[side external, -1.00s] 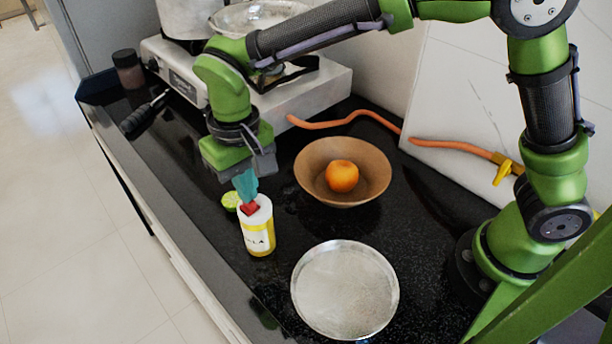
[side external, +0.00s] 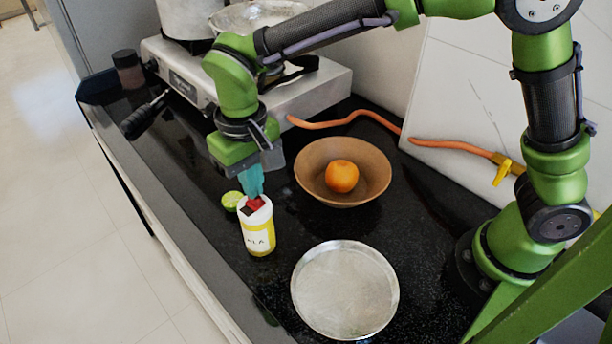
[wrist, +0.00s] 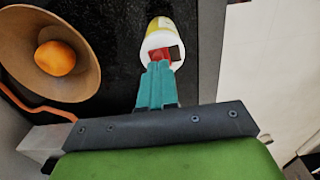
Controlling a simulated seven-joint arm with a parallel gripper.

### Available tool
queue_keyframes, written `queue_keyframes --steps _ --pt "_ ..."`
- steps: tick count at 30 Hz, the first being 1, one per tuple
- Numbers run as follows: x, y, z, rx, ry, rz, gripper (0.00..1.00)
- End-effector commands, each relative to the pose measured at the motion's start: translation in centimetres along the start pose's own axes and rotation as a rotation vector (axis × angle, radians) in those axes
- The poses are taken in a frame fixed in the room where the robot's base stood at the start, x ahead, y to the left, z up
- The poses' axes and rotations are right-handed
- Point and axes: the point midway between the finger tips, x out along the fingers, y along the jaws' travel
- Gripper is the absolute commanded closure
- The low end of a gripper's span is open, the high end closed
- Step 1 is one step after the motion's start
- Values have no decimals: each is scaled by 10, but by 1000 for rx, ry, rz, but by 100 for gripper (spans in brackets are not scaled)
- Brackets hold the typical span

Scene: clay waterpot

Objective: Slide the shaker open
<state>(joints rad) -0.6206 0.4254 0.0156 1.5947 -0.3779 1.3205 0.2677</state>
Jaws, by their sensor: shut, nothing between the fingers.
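The shaker (side external: 258,238) is a white and yellow canister with dark lettering, standing upright on the black counter. Its white top carries a red slider piece (side external: 256,203) with a dark patch beside it, which looks like an opening. My gripper (side external: 255,194) is shut, its teal fingers pointing down at the red piece and appearing to touch it. In the wrist view the shaker (wrist: 158,26) is at the top, and the fingertips (wrist: 160,66) meet the red piece (wrist: 159,55). The dark patch shows to the right of it there. The fingers partly hide the slider.
A lime half (side external: 231,200) lies just behind the shaker. A brown bowl (side external: 312,183) with an orange (side external: 342,176) stands to the right. A round metal plate (side external: 345,322) lies in front. A stove (side external: 310,92) is behind, with an orange hose (side external: 345,121) along the wall.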

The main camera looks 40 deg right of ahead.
Motion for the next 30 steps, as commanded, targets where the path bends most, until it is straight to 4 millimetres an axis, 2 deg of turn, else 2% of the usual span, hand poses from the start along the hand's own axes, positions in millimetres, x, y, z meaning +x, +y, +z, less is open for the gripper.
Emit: queue_keyframes --steps 1,30 --pt "5 3 1 1 -9 8 100" --pt "5 13 1 1 -10 9 100"
